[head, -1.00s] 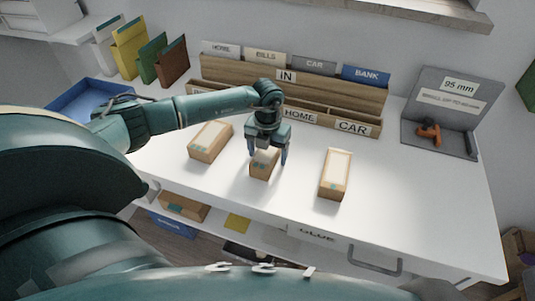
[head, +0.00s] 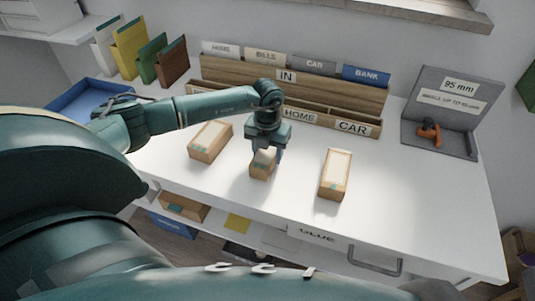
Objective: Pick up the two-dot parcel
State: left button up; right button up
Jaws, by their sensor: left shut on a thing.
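Three brown parcels with pale tops and small green marks stand on the white desk (head: 420,205). The left parcel (head: 209,142) and the right parcel (head: 335,175) stand free. My left gripper (head: 265,158) points down over the middle parcel (head: 261,172) and is shut on it. The gripper partly covers that parcel's top. The middle parcel still appears to be at desk level. The dots on the parcels are too small to count. My right gripper is not in view.
A wooden letter sorter (head: 290,85) stands behind the parcels. A grey gauge stand (head: 440,115) with an orange object (head: 429,132) is at the right. A blue tray (head: 90,98) is at the left. The front right of the desk is clear.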

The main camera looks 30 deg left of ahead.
aim_at(269, 152)
pick_arm(q)
notch_tip(269, 152, up, 9)
jog(key=shift+b, duration=0.35)
jog(key=shift+r, duration=0.6)
jog(key=shift+s+d+r+m, duration=0.15)
jog(key=shift+d+m, duration=0.1)
jog(key=shift+m, duration=0.35)
jog(key=shift+s+d+r+m, duration=0.1)
jog(key=shift+d+m, duration=0.1)
jog(key=shift+m, duration=0.4)
jog(key=s+d+r+m+p, duration=0.1)
jog(key=s+d+r+m, duration=0.2)
jog(key=m, duration=1.5)
jog(key=s+d+r+m+p, duration=0.2)
jog(key=s+d+r+m, duration=0.2)
jog(key=m, duration=1.4)
jog(key=s+d, duration=0.2)
jog(key=d, duration=0.1)
jog(key=shift+s+p, duration=0.3)
jog(key=shift+s, duration=0.1)
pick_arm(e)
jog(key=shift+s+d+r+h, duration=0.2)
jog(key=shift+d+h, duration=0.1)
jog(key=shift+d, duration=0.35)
pick_arm(q)
jog(key=shift+w, duration=0.1)
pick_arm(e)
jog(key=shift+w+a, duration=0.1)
